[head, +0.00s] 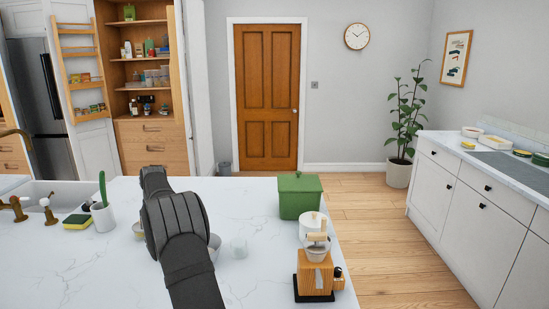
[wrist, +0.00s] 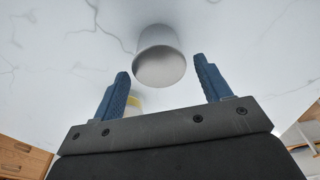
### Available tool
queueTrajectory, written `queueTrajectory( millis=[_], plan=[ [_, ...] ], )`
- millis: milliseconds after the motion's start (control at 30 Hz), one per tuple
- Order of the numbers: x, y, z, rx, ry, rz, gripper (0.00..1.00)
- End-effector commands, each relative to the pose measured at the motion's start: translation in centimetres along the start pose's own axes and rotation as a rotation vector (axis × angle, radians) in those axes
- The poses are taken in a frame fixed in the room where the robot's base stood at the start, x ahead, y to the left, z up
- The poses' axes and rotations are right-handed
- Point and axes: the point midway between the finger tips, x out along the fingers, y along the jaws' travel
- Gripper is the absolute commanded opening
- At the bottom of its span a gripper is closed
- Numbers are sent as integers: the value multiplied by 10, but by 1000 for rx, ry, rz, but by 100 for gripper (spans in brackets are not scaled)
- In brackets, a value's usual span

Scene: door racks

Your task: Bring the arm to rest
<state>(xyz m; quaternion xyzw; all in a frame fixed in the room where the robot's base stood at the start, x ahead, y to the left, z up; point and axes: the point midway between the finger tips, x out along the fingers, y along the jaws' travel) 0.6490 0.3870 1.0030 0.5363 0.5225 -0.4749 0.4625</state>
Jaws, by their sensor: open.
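My arm reaches over the white marble counter (head: 90,250) in the head view, and its dark links hide the fingers there. In the wrist view my gripper (wrist: 162,68) has its two blue fingers spread wide apart, with nothing held between them. A pale round cup-like vessel (wrist: 160,50) stands on the counter in front of the open fingers. I cannot tell whether either finger touches it. A small yellow-edged thing (wrist: 134,103) shows partly behind the left finger.
A utensil pot (head: 104,216) and a sponge (head: 77,222) are left.

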Motion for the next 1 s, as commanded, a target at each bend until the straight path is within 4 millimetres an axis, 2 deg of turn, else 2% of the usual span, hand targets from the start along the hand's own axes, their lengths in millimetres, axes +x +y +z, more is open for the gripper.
queueTrajectory(
  millis=[333,467,567,600,1000],
  plan=[
    [3,0,0,0,0,-1,70],
    [16,0,2,0,0,-1,70],
    [33,0,4,0,-1,-2,70],
    [31,0,5,-1,1,1,70],
    [-53,1,4,0,2,3,70]
  ],
)
